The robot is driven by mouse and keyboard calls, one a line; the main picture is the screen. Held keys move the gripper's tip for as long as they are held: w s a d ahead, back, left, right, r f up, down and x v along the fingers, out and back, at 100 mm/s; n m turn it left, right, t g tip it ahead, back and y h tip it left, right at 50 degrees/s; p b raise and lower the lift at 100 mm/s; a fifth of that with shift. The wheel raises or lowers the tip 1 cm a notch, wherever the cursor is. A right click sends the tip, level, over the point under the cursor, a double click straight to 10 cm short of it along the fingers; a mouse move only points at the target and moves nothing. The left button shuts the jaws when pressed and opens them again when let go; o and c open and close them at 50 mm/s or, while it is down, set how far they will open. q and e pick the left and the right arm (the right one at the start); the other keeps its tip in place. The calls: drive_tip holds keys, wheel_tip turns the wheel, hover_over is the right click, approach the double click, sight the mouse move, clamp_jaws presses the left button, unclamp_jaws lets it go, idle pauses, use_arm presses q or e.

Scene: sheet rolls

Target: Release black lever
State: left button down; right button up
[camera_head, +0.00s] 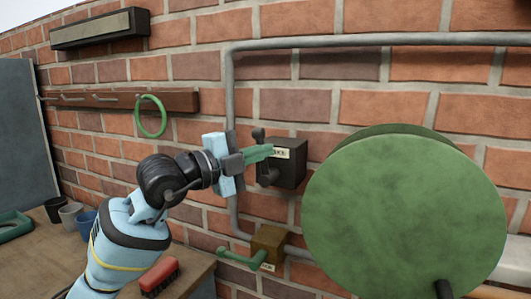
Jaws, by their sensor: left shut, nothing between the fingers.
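A black box (287,170) with a small pale label is fixed to the brick wall. A dark lever with a rounded end (259,135) stands up at its left side, and another dark knob-like part (268,178) shows lower on its front. My left gripper (268,152), with green fingers, is shut and empty. Its fingertips are in front of the box's upper left, close to the label and just below the upright lever end. I cannot tell whether they touch it. My right gripper is not in view.
A large green disc (405,215) fills the right. Grey pipe (231,100) runs around the box. Below is a brass-coloured box (268,243) with a green handle (242,260). A green ring (151,116) hangs on a rack. A red brush (159,277) and cups (71,214) stand on a bench.

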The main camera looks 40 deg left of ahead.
use_arm(q)
drive_tip(key=shift+s+a, duration=0.1)
drive_tip(key=shift+a, duration=0.1)
idle(0.4)
drive_tip(key=shift+a, duration=0.15)
